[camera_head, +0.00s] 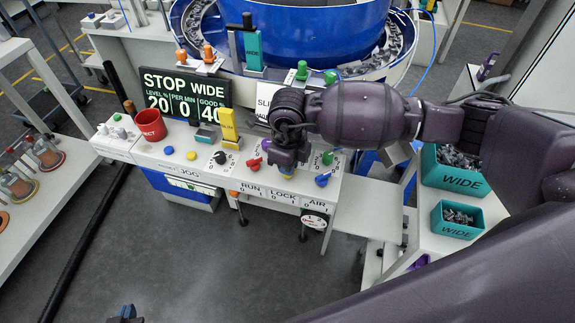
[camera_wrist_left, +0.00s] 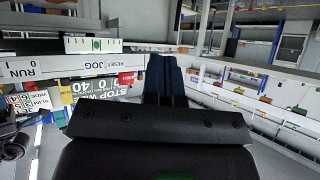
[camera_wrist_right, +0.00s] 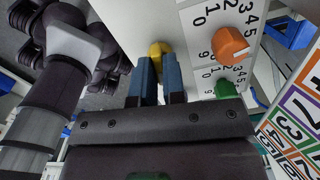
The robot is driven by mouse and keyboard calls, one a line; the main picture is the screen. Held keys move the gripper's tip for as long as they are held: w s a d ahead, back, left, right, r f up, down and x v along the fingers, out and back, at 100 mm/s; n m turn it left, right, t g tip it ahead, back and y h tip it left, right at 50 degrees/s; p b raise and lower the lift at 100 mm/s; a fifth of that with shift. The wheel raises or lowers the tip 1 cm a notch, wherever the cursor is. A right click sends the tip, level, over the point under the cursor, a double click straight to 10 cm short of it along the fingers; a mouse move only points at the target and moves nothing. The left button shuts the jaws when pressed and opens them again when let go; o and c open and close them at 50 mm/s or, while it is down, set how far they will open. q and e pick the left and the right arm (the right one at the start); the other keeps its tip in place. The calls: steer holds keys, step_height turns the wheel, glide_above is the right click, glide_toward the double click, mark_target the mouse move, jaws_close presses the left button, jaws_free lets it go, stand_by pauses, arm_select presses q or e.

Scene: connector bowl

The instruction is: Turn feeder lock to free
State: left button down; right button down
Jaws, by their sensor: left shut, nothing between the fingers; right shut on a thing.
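The yellow lock knob (camera_head: 287,177) sits above the LOCK label (camera_head: 283,195) on the white console, mostly hidden under my right gripper (camera_head: 287,166). In the right wrist view the yellow knob (camera_wrist_right: 155,49) is between the blue fingertips of my right gripper (camera_wrist_right: 159,66), which is shut on it. Its pointer direction is hidden. My left gripper (camera_head: 127,313) is at the bottom edge of the head view, low in front of the console and apart from it. In the left wrist view its fingers (camera_wrist_left: 165,75) are together and empty.
The red RUN knob (camera_head: 254,164) and blue AIR knob (camera_head: 322,180) flank the lock knob. A black dial (camera_head: 220,158), yellow block (camera_head: 228,125), red cup (camera_head: 150,124) and STOP WIDE display (camera_head: 184,95) stand leftward. Teal WIDE bins (camera_head: 456,220) are at right. Floor in front is clear.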

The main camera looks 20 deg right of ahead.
steer(key=n+b, duration=0.2)
steer(key=n, duration=0.4)
steer(key=shift+f+n+b, duration=0.1)
steer(key=shift+n+b, duration=0.2)
steer(key=shift+b, duration=0.05)
steer(key=shift+n, duration=0.4)
steer(key=shift+n+b, duration=0.55)
steer(key=shift+n, duration=1.05)
arm_select(q)
steer(key=f, duration=0.4)
steer(key=shift+w+d+f+b, duration=0.1)
steer(key=shift+w+d+b, duration=0.1)
steer(key=shift+b, duration=0.1)
arm_select(e)
steer(key=shift+n, duration=0.3)
arm_select(q)
steer(key=shift+s, duration=0.1)
steer(key=shift+f, duration=0.2)
arm_select(e)
steer(key=c, duration=1.2)
jaws_free()
